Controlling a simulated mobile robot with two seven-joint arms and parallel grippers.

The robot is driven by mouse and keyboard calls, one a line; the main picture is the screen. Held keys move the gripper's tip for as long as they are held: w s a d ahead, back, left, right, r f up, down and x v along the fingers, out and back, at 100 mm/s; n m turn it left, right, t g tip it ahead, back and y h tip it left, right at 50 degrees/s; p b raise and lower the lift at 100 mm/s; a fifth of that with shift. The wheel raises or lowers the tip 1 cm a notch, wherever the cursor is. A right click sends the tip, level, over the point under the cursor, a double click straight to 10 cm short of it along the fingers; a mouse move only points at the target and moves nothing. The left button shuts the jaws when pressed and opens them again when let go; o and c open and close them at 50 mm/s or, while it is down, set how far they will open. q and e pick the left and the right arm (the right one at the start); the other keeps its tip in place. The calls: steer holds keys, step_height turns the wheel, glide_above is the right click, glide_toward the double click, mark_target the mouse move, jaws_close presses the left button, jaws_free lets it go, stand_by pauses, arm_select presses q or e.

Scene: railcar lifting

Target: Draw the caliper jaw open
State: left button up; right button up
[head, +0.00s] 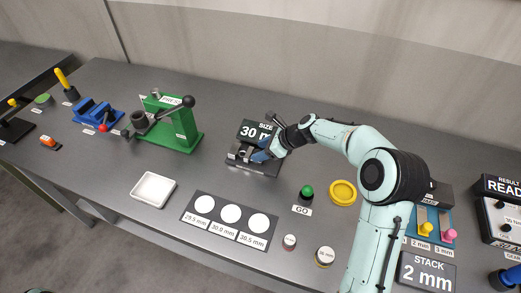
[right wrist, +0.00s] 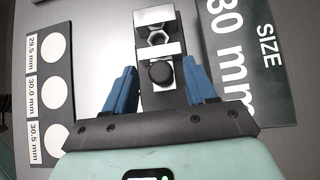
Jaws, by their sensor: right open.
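The caliper (head: 240,157) sits on the grey table in front of the "SIZE 30 mm" sign (head: 251,130). In the right wrist view it has a bright metal far jaw (right wrist: 153,14), a nearer metal jaw (right wrist: 172,49) and a round black knob (right wrist: 161,74). A hexagonal nut (right wrist: 157,37) shows between the two jaws. My right gripper (head: 260,154) is open at the caliper's right end. In the right wrist view its blue fingers (right wrist: 160,84) stand on either side of the knob, with visible gaps. My left gripper is not in view.
The green press (head: 178,132) stands to the left. A white tray (head: 153,189) and a sorting plate with three white circles (head: 218,230) lie in front. A green GO button (head: 307,192) and a yellow ring (head: 343,192) are near my right arm.

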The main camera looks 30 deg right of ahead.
steer(key=shift+w+a+f, duration=0.2)
steer(key=shift+f, duration=0.05)
jaws_close()
steer(key=shift+s+d+b, duration=0.3)
steer(key=shift+s+d, duration=0.75)
steer(key=shift+s, duration=0.1)
jaws_free()
steer(key=shift+s, duration=0.1)
steer(key=v, duration=1.3)
